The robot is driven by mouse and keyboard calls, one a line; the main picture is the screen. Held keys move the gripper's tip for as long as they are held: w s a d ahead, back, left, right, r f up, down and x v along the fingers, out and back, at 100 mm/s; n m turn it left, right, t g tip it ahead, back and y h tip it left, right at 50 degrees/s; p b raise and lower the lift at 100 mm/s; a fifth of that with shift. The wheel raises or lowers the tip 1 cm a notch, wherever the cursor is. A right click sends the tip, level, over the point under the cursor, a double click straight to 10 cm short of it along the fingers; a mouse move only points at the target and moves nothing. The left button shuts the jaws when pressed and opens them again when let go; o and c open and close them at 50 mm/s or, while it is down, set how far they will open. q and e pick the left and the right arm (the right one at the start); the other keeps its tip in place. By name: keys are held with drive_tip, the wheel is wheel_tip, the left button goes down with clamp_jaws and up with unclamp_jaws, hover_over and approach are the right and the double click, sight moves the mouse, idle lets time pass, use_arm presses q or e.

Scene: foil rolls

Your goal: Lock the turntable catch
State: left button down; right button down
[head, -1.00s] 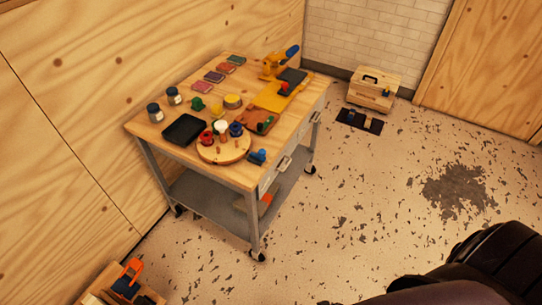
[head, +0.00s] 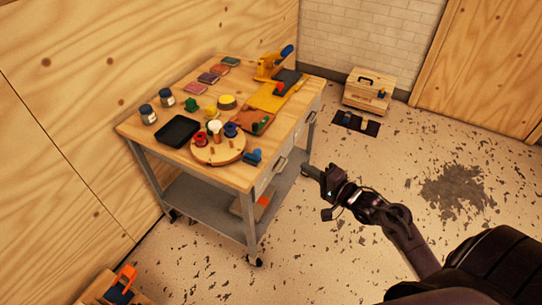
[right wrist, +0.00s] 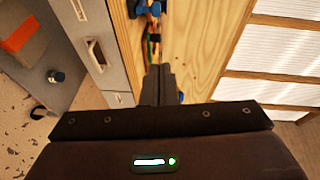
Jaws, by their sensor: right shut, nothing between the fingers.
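The round wooden turntable (head: 230,157) lies on the cart top near its front corner, with red, white and blue pieces and small pegs on it. A small blue piece (head: 252,157) sits beside the disc at the cart's front edge. It may be the catch, but its setting is too small to tell. My right gripper (head: 308,170) is in front of the cart, to the right of the disc and apart from it. In the right wrist view its fingers (right wrist: 159,84) are shut and empty, pointing toward the wooden top. My left gripper is not in view.
The cart top (head: 150,133) also holds a black tray (head: 178,132), jars, coloured pads, a yellow mat (head: 268,98) and a yellow press (head: 270,66). Drawer handles (head: 279,165) stick out in front. A wooden box (head: 369,92) stands on the floor behind. The floor right of the cart is mostly clear.

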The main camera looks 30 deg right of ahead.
drive_tip(key=s+a+x, duration=0.1)
drive_tip(key=a+x, duration=0.1)
drive_tip(key=x, duration=1.1)
drive_tip(key=shift+a+f, duration=0.25)
drive_tip(key=shift+a, duration=0.05)
drive_tip(key=shift+w+a+r, duration=0.1)
drive_tip(key=shift+w+a, duration=0.55)
drive_tip(key=shift+w, duration=0.25)
